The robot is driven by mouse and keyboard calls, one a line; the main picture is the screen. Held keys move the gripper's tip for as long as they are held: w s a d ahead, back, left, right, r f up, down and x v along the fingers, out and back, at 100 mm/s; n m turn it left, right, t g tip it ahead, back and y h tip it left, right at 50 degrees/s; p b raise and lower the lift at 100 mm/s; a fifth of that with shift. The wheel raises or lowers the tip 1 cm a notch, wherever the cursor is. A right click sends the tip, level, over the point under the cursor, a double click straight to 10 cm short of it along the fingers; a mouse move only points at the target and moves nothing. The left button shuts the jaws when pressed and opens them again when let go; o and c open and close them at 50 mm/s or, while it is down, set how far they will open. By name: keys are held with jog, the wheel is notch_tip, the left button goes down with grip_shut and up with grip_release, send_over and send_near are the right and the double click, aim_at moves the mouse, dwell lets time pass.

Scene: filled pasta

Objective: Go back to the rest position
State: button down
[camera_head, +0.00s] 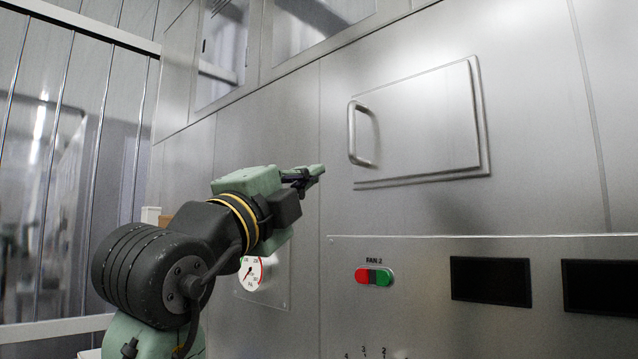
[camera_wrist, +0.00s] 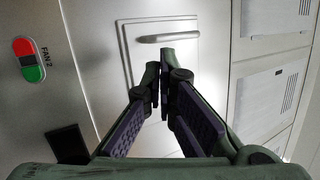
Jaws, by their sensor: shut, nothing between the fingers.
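My gripper (camera_head: 318,171) is raised in front of a steel wall panel in the head view, pointing right toward a closed hatch door (camera_head: 420,122) with a bar handle (camera_head: 354,133) on its left side. The gripper tips are to the left of and a little below the handle, apart from it in the picture. In the wrist view the fingers (camera_wrist: 160,62) are closed together with nothing between them. The hatch door (camera_wrist: 128,50) and its handle (camera_wrist: 168,38) show beyond the fingertips.
A FAN 2 switch (camera_head: 374,277) with red and green buttons is below the hatch. A round gauge (camera_head: 252,273) is partly behind my arm. Dark displays (camera_head: 490,281) are at lower right. Glass partitions (camera_head: 60,150) stand at left.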

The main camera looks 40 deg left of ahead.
jog(key=shift+s+f, duration=0.15)
jog(key=shift+s, duration=0.1)
